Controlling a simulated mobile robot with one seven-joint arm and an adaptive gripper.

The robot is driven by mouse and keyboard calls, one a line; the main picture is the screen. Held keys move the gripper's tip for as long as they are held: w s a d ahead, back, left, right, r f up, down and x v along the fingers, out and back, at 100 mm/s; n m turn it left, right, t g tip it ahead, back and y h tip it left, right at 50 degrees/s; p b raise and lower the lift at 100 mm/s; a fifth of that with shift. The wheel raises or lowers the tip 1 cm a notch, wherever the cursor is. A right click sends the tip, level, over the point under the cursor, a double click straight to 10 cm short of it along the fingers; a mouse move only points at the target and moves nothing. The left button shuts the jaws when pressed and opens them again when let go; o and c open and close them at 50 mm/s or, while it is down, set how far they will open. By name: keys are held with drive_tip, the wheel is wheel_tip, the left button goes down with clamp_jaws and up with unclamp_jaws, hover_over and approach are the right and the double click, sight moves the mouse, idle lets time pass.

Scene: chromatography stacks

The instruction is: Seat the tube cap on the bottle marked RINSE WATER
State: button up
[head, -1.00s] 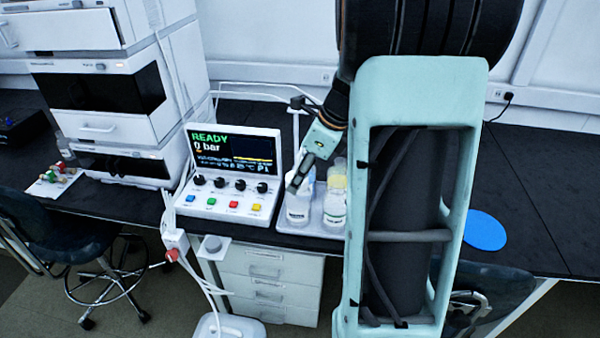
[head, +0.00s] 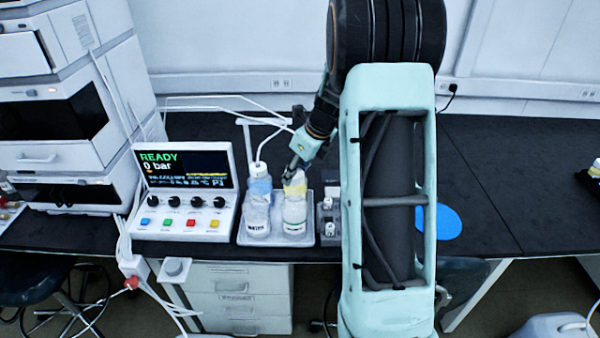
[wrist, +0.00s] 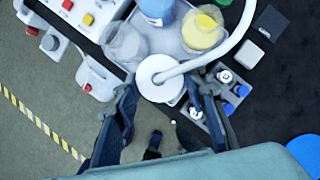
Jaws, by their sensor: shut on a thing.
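My gripper (head: 292,168) is shut on the white tube cap (wrist: 162,78), with a white tube curving off it to the upper right in the wrist view. In the head view the cap is close to the top of the front-right bottle (head: 295,215); I cannot tell if they touch. That bottle's label is too small to read, and in the wrist view the cap hides what lies below. The front-left clear bottle (head: 257,212) has a label reading WATER, its other word unclear; its open-looking top shows in the wrist view (wrist: 125,42).
Bottles with blue (wrist: 157,8) and yellow (wrist: 203,30) contents stand behind on the same grey tray (head: 268,241). A small vial rack (head: 328,228) stands right of the tray. The READY console (head: 183,190) is left. A blue disc (head: 446,222) lies on open bench at right.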

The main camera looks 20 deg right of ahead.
sight(295, 193)
drive_tip(key=shift+f+b, duration=2)
drive_tip(key=shift+f, duration=0.2)
drive_tip(key=shift+r+p, duration=0.1)
drive_tip(key=shift+p, duration=0.4)
drive_tip(key=shift+f, duration=0.2)
drive_tip(key=shift+f+b, duration=0.6)
drive_tip(key=shift+f, duration=0.3)
drive_tip(key=shift+f, duration=0.1)
drive_tip(key=shift+f, duration=0.3)
